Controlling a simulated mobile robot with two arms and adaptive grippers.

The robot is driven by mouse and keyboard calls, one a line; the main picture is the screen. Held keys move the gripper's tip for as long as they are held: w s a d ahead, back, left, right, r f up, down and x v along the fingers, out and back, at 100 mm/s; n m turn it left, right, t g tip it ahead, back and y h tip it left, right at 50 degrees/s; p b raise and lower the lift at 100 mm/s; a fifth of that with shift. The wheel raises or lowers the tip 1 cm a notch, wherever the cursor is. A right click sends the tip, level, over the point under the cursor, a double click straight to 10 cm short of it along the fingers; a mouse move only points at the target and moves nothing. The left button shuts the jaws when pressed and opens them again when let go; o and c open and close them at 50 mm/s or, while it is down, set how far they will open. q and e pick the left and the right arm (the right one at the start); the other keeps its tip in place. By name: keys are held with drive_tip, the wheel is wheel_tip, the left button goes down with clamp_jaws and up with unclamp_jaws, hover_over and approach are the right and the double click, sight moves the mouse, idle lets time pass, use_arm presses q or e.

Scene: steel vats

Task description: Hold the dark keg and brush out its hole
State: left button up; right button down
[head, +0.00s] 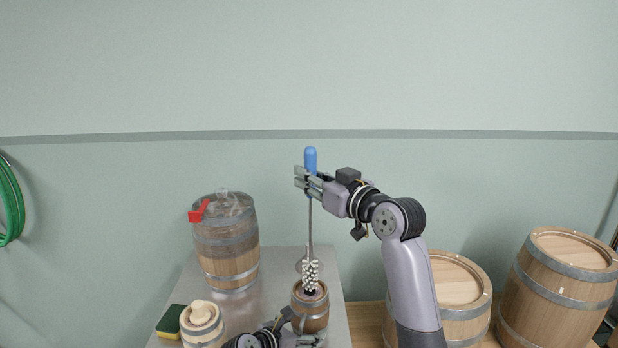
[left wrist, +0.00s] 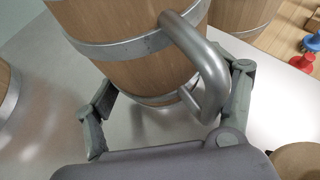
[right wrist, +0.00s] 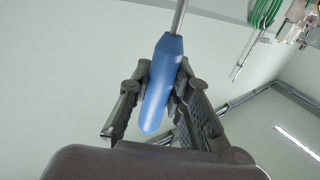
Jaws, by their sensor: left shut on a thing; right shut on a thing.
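The dark keg (head: 316,318), small with metal hoops, stands upright on the steel table in the head view. Its dark hole (head: 311,291) faces up. My left gripper (head: 300,330) is low beside it. In the left wrist view a keg (left wrist: 130,45) with a curved metal handle (left wrist: 205,70) is between its fingers. My right gripper (head: 312,178) is shut on the blue handle (right wrist: 161,85) of the brush. The brush hangs upright, its pale bristles (head: 310,272) down at the hole. I cannot tell how far the tip is inside.
A larger barrel (head: 230,265) with a red piece stands back left. A pale keg (head: 201,330) with a stopper and a green-yellow sponge (head: 170,322) are at front left. Large barrels (head: 560,285) stand right of the steel table (head: 270,265).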

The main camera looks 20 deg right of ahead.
sight(311, 214)
drive_tip(key=shift+f, duration=4.25)
drive_tip(key=shift+r, duration=0.15)
idle(1.4)
drive_tip(key=shift+r, duration=2.1)
drive_tip(key=shift+f, duration=2.25)
